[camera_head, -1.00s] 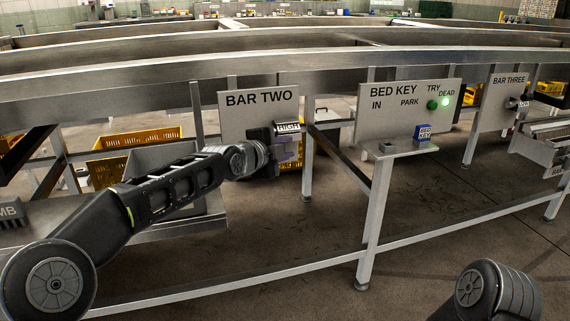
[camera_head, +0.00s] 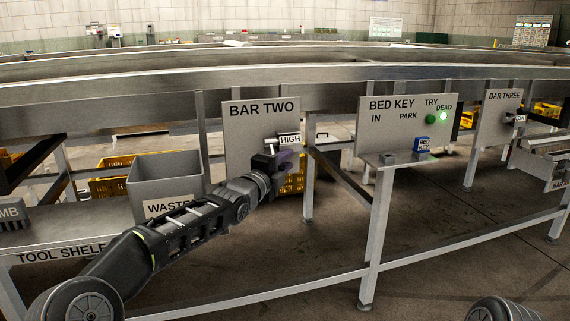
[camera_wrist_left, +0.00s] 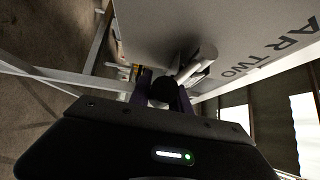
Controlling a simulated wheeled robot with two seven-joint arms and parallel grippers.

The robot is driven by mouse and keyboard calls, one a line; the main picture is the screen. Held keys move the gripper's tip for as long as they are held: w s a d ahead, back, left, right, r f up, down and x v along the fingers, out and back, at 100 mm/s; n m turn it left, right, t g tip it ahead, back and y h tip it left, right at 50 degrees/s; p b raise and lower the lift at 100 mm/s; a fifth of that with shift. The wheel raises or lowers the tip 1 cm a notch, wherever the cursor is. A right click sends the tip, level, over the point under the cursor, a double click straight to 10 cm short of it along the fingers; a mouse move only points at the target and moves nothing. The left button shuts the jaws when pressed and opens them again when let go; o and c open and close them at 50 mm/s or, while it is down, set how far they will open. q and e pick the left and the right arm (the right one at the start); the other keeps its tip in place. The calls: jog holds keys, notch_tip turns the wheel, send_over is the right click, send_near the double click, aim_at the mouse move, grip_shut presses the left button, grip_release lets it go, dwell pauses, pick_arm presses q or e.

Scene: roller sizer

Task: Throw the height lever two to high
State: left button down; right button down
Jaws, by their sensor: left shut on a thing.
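The BAR TWO panel (camera_head: 240,135) stands left of centre in the head view, with a HIGH label (camera_head: 290,139) on its right side. My left gripper (camera_head: 275,160) is in front of the panel, just below and left of that label. In the left wrist view its two fingers (camera_wrist_left: 162,92) are shut on a dark knob, the handle of height lever two (camera_wrist_left: 163,88). A pale metal cylinder (camera_wrist_left: 200,64) sticks out of the panel beside the fingers. The gripper hides most of the lever in the head view. My right gripper is out of view.
The BAR THREE panel (camera_head: 492,115) is further right. A grey WASTE bin (camera_head: 165,180) stands on the tool shelf (camera_head: 60,232) at left.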

pick_arm(q)
jog(key=shift+a+f, duration=0.15)
jog(key=shift+f, duration=0.05)
jog(key=c, duration=1.2)
grip_release()
jog(key=shift+w, duration=0.15)
jog(key=shift+r, duration=0.15)
notch_tip(320, 180, up, 10)
jog(key=p, duration=0.6)
jog(key=shift+r, duration=0.2)
